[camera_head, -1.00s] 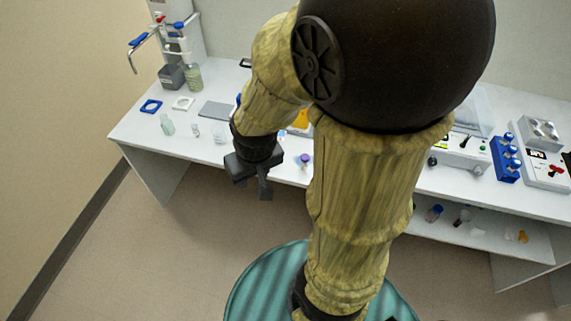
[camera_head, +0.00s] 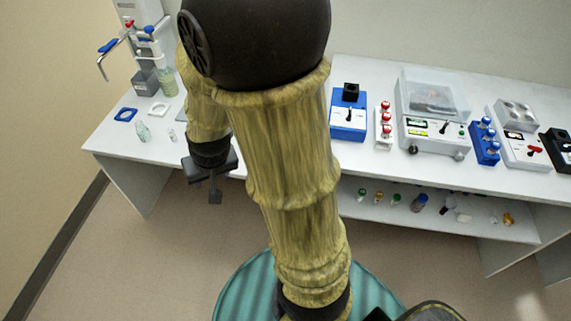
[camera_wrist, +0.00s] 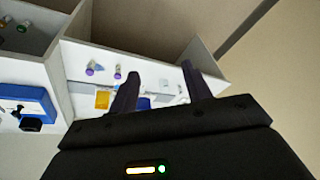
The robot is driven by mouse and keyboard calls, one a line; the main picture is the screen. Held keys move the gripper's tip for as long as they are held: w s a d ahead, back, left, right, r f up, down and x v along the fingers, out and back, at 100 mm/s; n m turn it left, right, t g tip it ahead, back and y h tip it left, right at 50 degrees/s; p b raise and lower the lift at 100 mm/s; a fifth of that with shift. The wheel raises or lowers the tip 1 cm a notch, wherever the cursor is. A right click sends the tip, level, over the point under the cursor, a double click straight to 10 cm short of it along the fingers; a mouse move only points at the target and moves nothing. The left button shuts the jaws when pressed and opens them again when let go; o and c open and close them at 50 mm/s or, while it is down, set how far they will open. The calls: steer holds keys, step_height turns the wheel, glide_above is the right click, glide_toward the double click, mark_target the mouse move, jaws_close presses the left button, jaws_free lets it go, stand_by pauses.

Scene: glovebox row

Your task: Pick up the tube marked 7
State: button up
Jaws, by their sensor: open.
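No number 7 can be read on any tube in these frames, so I cannot tell which tube is the marked one. In the wrist view, two small tubes with purple caps, one at the left (camera_wrist: 92,68) and one at the right (camera_wrist: 118,72), stand on the white surface beyond my fingers. My gripper (camera_head: 214,195) is in front of the bench edge at the left in the head view, apart from everything. Its two spread fingers also show in the wrist view (camera_wrist: 158,82), with nothing held between them. My arm hides the middle-left bench top in the head view.
Several small capped items, including a blue-capped bottle (camera_head: 419,202), are on the lower shelf (camera_head: 505,228). Floor in front is free.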

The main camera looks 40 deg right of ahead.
steer(key=w+d+f+m+t+h+b, duration=0.1)
steer(key=w+d+f+m+h+b, duration=0.15)
steer(key=w+f+b, duration=0.55)
steer(key=w+d+f+m+t+h+b, duration=0.1)
steer(key=w+d+f+m+h, duration=0.2)
steer(key=f, duration=0.9)
steer(key=s+d+f+m+h+b, duration=0.1)
steer(key=d+f+m+h+b, duration=0.6)
steer(key=d+f+h+b, duration=0.4)
step_height(320, 180, down, 4)
steer(key=shift+s+d+f+g+h+b, duration=0.1)
steer(key=shift+s+d+g+h+b, duration=0.1)
steer(key=shift+s+g+h+b, duration=0.25)
steer(key=shift+w, duration=0.15)
steer(key=x, duration=1.2)
steer(key=shift+d+p, duration=0.1)
steer(key=shift+p, duration=0.3)
